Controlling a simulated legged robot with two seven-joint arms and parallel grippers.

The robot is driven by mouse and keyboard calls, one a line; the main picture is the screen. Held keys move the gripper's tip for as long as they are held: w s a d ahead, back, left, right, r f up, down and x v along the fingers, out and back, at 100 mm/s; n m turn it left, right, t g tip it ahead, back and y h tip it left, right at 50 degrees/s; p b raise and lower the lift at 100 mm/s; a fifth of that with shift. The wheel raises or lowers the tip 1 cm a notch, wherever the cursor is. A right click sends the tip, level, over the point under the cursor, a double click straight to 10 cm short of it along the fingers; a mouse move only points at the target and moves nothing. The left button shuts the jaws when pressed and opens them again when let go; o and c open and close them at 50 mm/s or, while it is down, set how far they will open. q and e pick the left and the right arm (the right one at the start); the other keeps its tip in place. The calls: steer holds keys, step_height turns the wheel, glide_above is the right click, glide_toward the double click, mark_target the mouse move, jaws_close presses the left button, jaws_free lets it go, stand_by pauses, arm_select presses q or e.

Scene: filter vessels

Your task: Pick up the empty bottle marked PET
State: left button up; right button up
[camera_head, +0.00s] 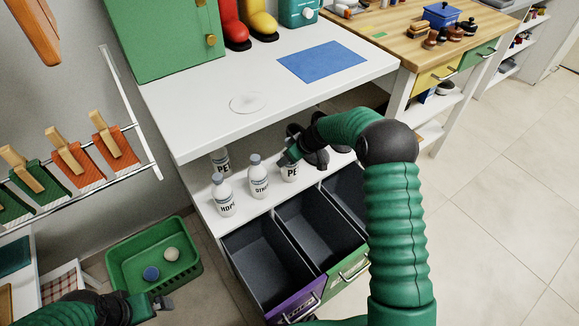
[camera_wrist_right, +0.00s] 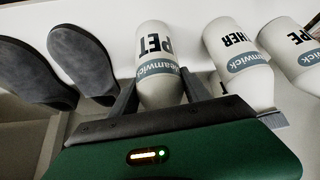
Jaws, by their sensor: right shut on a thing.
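The white bottle marked PET (camera_head: 290,173) stands on the shelf under the white counter, at the right end of the bottle row. In the right wrist view this bottle (camera_wrist_right: 160,72) sits between the two fingers of my right gripper (camera_wrist_right: 158,95), which is shut on it. The right gripper (camera_head: 292,155) hides part of its top in the head view. A bottle marked OTHER (camera_head: 258,178) stands just left of it. A bottle marked HDPE (camera_head: 223,197) is further left, and another bottle (camera_head: 221,160) stands behind. My left gripper (camera_head: 163,303) is low at the left, its jaws unclear.
The white counter (camera_head: 200,125) overhangs the shelf. Dark grey shoes (camera_wrist_right: 78,62) stand beside the PET bottle. Open dark bins (camera_head: 262,262) lie below the shelf. A green crate (camera_head: 190,275) with two balls sits at lower left.

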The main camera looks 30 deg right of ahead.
jaws_close()
steer(key=shift+r, duration=0.1)
